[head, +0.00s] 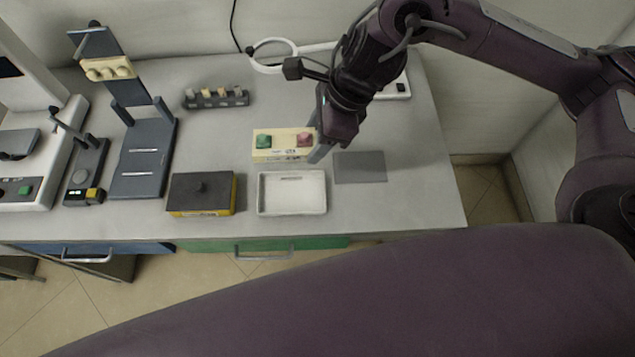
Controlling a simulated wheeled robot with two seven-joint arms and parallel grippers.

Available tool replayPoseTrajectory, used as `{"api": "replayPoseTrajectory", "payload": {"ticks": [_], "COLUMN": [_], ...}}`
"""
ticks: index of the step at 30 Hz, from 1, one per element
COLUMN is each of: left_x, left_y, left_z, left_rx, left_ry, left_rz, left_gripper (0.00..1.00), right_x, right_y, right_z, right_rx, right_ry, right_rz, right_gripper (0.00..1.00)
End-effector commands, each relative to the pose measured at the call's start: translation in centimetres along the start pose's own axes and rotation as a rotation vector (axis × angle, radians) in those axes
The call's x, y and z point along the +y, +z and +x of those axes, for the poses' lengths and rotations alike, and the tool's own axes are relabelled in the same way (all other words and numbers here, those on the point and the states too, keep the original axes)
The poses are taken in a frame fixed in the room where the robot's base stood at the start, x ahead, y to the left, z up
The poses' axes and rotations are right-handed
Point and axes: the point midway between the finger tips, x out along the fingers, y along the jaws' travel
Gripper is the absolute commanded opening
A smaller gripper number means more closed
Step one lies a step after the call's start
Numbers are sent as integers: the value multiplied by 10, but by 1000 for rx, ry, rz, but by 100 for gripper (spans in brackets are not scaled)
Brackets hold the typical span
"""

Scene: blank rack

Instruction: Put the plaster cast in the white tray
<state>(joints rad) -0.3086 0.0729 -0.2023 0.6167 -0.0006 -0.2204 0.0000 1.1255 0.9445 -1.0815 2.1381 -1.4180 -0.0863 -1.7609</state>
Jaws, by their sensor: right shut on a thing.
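The white tray (291,208) lies near the front edge of the bench and looks empty. A cream, bumpy piece (107,69) that looks like a plaster cast sits high on a dark stand at the left. My right gripper (318,151) points down behind and right of the tray, at the right end of a cream box (281,153). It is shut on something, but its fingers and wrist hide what. I cannot tell whether it touches the box. My left gripper is not in view.
The cream box has a green and a pink piece on top. A dark-lidded yellow box (202,193) stands left of the tray, a grey mat (360,167) to its right. A small rack (217,99) with several pieces is behind. The bench's right front is clear.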

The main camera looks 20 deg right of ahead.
Motion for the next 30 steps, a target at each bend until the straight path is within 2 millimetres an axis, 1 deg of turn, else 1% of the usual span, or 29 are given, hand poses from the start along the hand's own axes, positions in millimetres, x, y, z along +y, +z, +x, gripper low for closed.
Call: {"api": "replayPoseTrajectory", "payload": {"ticks": [2, 5, 10, 12, 16, 19, 26, 30], "left_x": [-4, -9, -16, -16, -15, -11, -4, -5], "left_y": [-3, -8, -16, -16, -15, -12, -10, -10], "left_z": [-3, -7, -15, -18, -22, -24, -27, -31], "left_rx": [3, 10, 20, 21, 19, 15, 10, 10], "left_ry": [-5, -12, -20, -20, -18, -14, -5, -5], "left_rz": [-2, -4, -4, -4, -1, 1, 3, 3], "left_gripper": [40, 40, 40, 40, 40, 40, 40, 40], "right_x": [1, 2, 2, 2, 2, 1, 2, 1], "right_y": [-5, -14, -32, -39, -50, -56, -64, -72], "right_z": [9, 30, 73, 90, 118, 133, 153, 173], "right_rx": [2, 4, 4, 5, 2, 3, 3, 2], "right_ry": [4, 6, 6, 5, 4, 2, 2, 3], "right_rz": [4, 7, 8, 7, 5, 3, 2, 3], "right_gripper": [25, 25, 25, 25, 25, 25, 25, 25]}}
